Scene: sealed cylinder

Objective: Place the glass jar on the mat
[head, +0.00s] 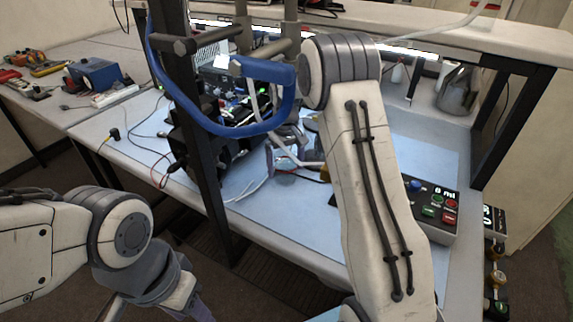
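A grey, see-through vessel that looks like the glass jar (457,90) stands at the back right of the bench, beside a black frame post. The pale blue mat (425,150) covers much of the bench top. My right gripper (284,160) is small and partly hidden behind my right arm, low over the middle of the mat beside the black equipment. Whether its fingers are apart or hold something is unclear. My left arm is at the lower left, in front of the bench; its fingertips are not visible.
A control box with coloured buttons (437,212) sits at the bench's right front. Black equipment with cables (225,110) fills the middle back. A dark post (190,120) and blue tube (215,130) stand in front. A blue box (95,73) is on the left bench.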

